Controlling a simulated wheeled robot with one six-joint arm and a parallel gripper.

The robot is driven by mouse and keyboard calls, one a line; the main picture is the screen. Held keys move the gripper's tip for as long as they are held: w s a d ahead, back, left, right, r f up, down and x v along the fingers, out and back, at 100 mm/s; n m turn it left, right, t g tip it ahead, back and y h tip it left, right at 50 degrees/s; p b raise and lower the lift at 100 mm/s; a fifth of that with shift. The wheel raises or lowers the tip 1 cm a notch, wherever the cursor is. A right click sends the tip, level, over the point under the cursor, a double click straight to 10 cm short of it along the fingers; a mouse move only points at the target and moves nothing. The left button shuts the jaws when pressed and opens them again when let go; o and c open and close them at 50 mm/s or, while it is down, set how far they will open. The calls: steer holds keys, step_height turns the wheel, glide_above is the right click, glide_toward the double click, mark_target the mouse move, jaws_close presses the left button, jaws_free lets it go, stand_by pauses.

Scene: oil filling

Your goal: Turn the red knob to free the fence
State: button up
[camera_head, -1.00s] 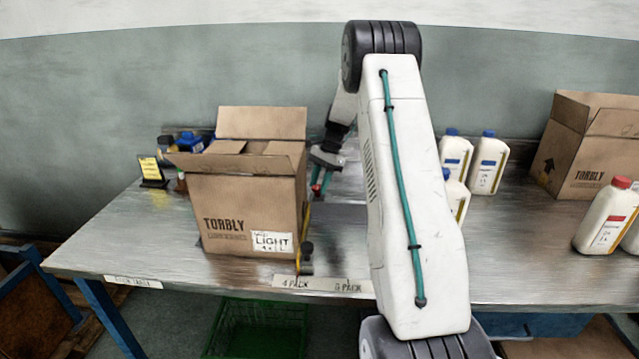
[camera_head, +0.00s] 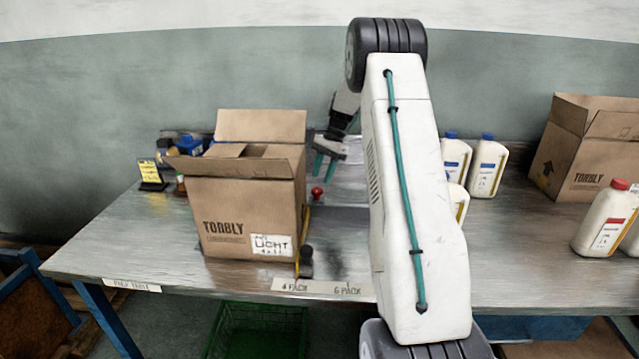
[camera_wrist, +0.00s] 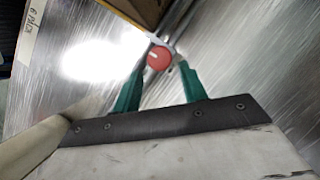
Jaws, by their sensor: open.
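The red knob (camera_head: 317,194) stands on the table just right of the open carton. In the wrist view the round red knob (camera_wrist: 158,57) shows just beyond the fingertips, between their lines. My gripper (camera_head: 327,168) is open, its green fingers above the knob and apart from it. In the wrist view my gripper (camera_wrist: 160,72) holds nothing. The fence appears to be the narrow yellow-edged bar (camera_head: 303,232) along the carton's right side, with a black piece at its front end. The carton hides part of it.
An open TORBLY carton (camera_head: 225,215) stands left of the knob. White bottles (camera_head: 488,165) stand to the right, beyond my arm. Another carton (camera_head: 590,150) is at the far right. A small yellow sign (camera_head: 150,170) and blue-capped items stand at the left back.

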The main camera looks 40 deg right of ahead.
steer(key=shift+v, duration=1.55)
